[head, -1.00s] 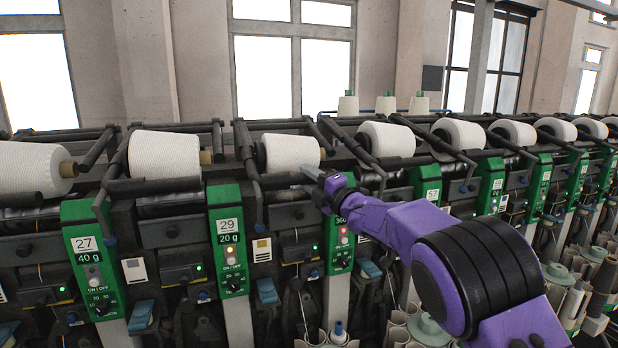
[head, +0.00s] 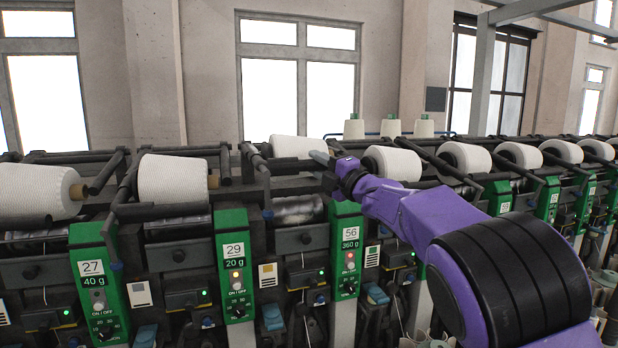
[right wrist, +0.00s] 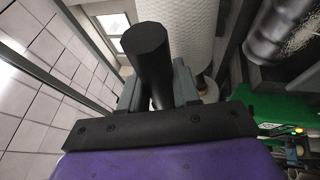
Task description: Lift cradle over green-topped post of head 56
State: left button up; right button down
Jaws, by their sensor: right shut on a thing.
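The green-topped post of head 56 (head: 347,250) stands at centre in the head view, with a "56" and "360 g" label. The cradle of head 56 (right wrist: 150,55) shows in the right wrist view as a black round bar between my fingers. It carries a white yarn cone (head: 297,147), which also fills the top of the right wrist view (right wrist: 180,30). My right gripper (head: 328,162) is shut on the cradle bar, above the post and beside the cone. The dark winding drum (head: 298,211) lies bare below the raised cone. My left gripper is not in view.
Head 29 (head: 234,265) and head 27 (head: 97,285) stand to the left with their cones lowered. More heads run off to the right, with a cone (head: 392,162) close beside my arm. Three small cones (head: 391,128) stand behind the machine.

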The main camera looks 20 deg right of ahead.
dwell(0.3)
jog(key=c, duration=0.9)
grip_release()
jog(key=shift+s+d+f+b, duration=0.15)
jog(key=shift+s+f+b, duration=0.15)
jog(key=shift+b, duration=0.1)
jog(key=b+v, duration=0.5)
jog(key=v, duration=0.5)
jog(key=shift+r, duration=0.3)
